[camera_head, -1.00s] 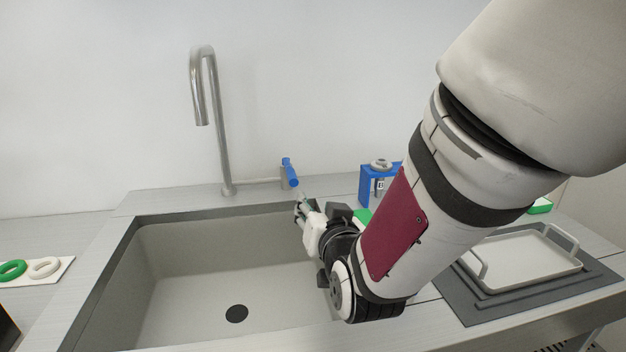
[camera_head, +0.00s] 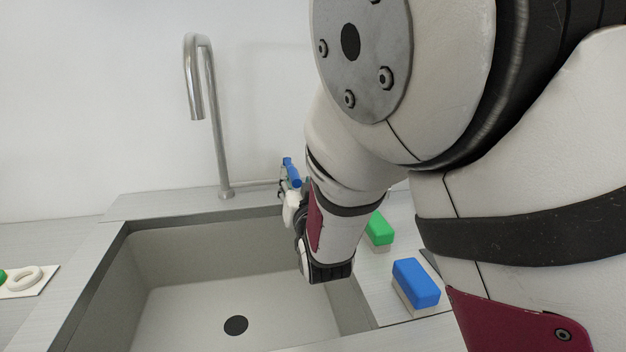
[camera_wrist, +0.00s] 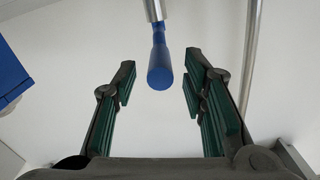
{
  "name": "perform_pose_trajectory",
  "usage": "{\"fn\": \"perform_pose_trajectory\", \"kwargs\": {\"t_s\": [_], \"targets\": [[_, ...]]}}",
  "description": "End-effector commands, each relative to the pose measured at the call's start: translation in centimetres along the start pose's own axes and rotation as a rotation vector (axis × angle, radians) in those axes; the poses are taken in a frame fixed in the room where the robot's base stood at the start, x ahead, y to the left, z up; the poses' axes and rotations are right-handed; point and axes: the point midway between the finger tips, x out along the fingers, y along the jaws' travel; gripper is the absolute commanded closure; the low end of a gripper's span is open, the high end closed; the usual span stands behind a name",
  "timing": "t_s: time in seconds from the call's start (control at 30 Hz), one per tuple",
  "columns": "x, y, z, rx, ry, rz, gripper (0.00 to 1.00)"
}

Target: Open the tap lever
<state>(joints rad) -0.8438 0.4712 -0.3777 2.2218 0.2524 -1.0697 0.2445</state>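The blue tap lever (camera_head: 291,172) sits at the end of a thin horizontal pipe to the right of the tap (camera_head: 213,120), behind the sink. In the wrist view the lever (camera_wrist: 160,68) points toward the camera, between the two green-padded fingers. My gripper (camera_wrist: 158,85) is open, with a clear gap on both sides of the lever. In the head view my gripper is beside the lever and partly hidden by my arm. No contact with the lever shows in the wrist view.
The sink basin (camera_head: 155,305) lies in front of the tap. A green-topped sponge (camera_head: 379,228) and a blue-topped sponge (camera_head: 416,283) lie on the counter to its right. A blue object (camera_wrist: 10,75) shows at the left in the wrist view. My arm hides much of the right side.

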Motion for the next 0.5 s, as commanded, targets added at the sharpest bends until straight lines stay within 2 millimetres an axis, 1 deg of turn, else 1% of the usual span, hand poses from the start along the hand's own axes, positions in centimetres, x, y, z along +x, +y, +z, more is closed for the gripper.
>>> {"fn": "perform_pose_trajectory", "kwargs": {"t_s": [0.03, 0.1, 0.2, 0.3, 0.5], "targets": [[0.8, 0.0, 0.1, -0.001, 0.000, 0.000, 0.61], [1.6, 0.0, 0.0, 0.001, 0.001, 0.000, 0.61], [2.4, 0.0, 0.1, 0.000, -0.001, 0.001, 0.61], [2.9, 0.0, 0.0, 0.001, 0.000, 0.001, 0.61], [3.0, 0.0, 0.0, 0.001, -0.001, 0.001, 0.61]]}}
